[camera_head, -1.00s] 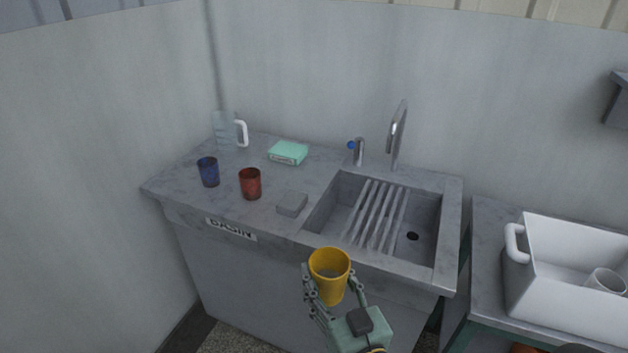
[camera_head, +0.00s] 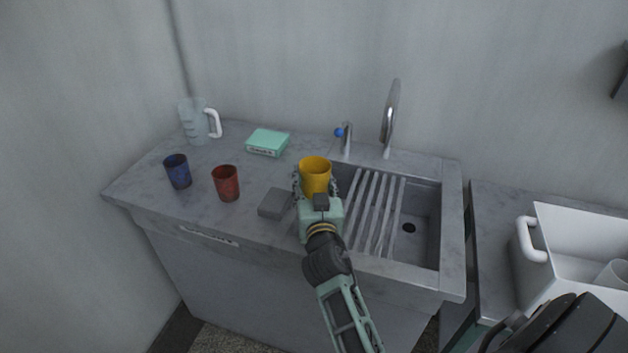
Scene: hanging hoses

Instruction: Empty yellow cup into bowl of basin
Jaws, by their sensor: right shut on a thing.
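My right gripper (camera_head: 315,188) is shut on the yellow cup (camera_head: 315,171) and holds it upright, mouth up, at the left rim of the basin's bowl. Whether the cup touches the counter I cannot tell, nor what is inside it. The basin (camera_head: 140,190) is a grey stone counter with a sunken bowl (camera_head: 424,202) on its right side. A rack of slats lies over the left part of the bowl, and a dark drain hole shows to its right. My left gripper is not in view.
A red cup (camera_head: 226,184), a blue cup (camera_head: 177,172), a clear pitcher (camera_head: 194,122), a green box (camera_head: 267,142) and a grey block (camera_head: 275,203) stand on the counter. A tap (camera_head: 390,120) rises behind the bowl. A white tub (camera_head: 535,242) stands at right.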

